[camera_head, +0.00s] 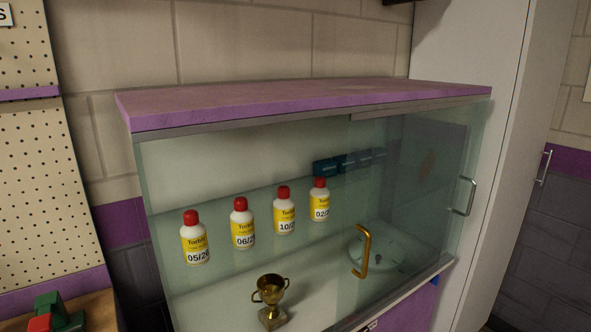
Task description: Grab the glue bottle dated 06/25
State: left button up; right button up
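Inside a glass-fronted cabinet (300,108), several white and yellow glue bottles with red caps stand upright in a row on a glass shelf. The leftmost bottle (194,240) reads "05/26". The second bottle (242,225) reads "06/2" and its last digit is not clear. The third bottle (284,212) starts with "10/", and the rightmost bottle (320,201) starts with "02/". A gold handle (363,252) is on the glass front, and a silver handle (464,197) is at its right end. Neither of my grippers is in view.
A gold trophy cup (270,298) stands low in the cabinet. Small dark blue boxes (326,167) stand behind the bottles. A pegboard (25,150) is at the left, with a green and red object (55,314) below it. A tall white cabinet (470,60) stands at the right.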

aim_at(242, 219)
jog(key=k+l+u, duration=0.25)
jog(key=l, duration=0.25)
jog(key=l+u, duration=0.2)
jog(key=l, duration=0.3)
jog(key=k+l+u, duration=0.25)
jog(key=l, duration=0.15)
jog(key=k+l+u, duration=0.2)
jog(key=l, duration=0.2)
jog(key=k+l+u, duration=0.25)
jog(key=k+l, duration=0.1)
